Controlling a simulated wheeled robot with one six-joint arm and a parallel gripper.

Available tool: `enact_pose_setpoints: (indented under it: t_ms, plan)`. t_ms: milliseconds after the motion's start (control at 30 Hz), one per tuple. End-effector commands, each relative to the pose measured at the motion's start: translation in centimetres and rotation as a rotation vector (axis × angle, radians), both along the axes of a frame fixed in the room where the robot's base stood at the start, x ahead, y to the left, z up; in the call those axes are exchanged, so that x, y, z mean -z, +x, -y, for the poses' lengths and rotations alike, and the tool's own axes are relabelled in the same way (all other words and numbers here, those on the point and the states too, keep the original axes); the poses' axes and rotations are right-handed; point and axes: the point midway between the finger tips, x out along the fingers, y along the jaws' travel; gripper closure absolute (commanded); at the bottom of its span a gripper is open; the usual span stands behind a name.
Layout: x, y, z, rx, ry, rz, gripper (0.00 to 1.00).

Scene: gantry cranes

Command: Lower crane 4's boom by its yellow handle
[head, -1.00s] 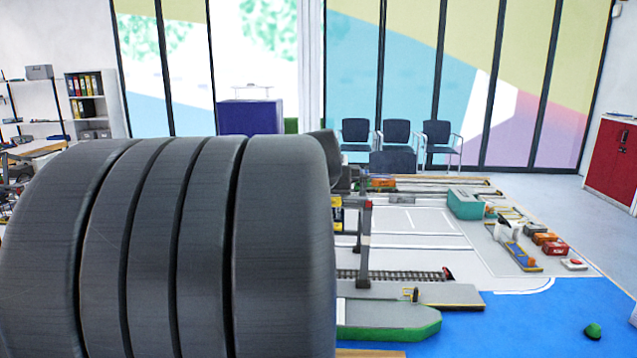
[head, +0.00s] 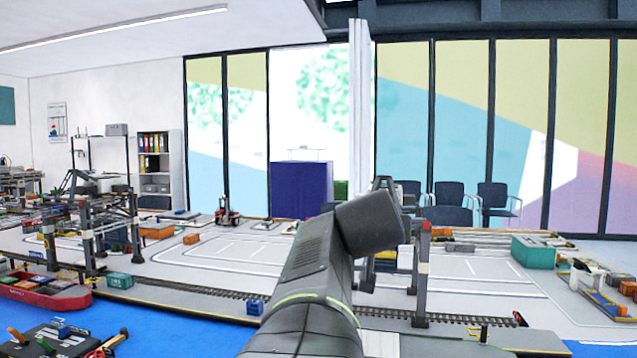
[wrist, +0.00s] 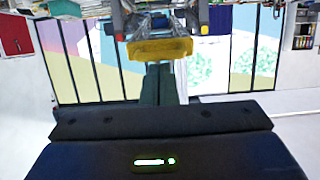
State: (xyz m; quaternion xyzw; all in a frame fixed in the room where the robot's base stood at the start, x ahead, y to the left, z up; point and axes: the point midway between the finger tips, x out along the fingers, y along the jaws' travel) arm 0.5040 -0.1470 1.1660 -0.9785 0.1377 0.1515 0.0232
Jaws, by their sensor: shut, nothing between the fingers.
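In the wrist view a yellow handle (wrist: 160,48), a short thick bar, hangs at the top middle, on a grey frame with a red knob and a yellow knob beside it. My gripper (wrist: 161,68) reaches up toward it from the dark wrist body. Its dark green fingers are together with nothing between them. The tips appear just below the bar in the picture; I cannot tell whether they touch it. In the head view, my arm hides most of a crane (head: 420,270), whose red-topped grey post shows to its right. My gripper and the handle are hidden there.
Another grey gantry crane (head: 135,230) stands at the left, with a red boat (head: 45,292) before it. A rail track (head: 190,294) crosses the layout. A teal container (head: 533,252) is at the right. Chairs (head: 450,203) stand behind.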

Motion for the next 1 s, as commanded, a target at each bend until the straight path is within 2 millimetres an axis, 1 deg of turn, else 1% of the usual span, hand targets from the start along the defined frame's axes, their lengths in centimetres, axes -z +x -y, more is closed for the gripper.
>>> enact_pose_setpoints:
  t_ms: [33,400,700,1000]
  plan:
    - [1.5,-0.2,0.0,0.000,-0.006,0.016,1.00]
    - [4.8,-0.7,-0.2,0.000,-0.037,0.125,1.00]
    - [6.8,-0.8,-0.2,0.000,-0.037,0.131,1.00]
    - [8.0,-0.8,-0.2,0.000,-0.036,0.128,1.00]
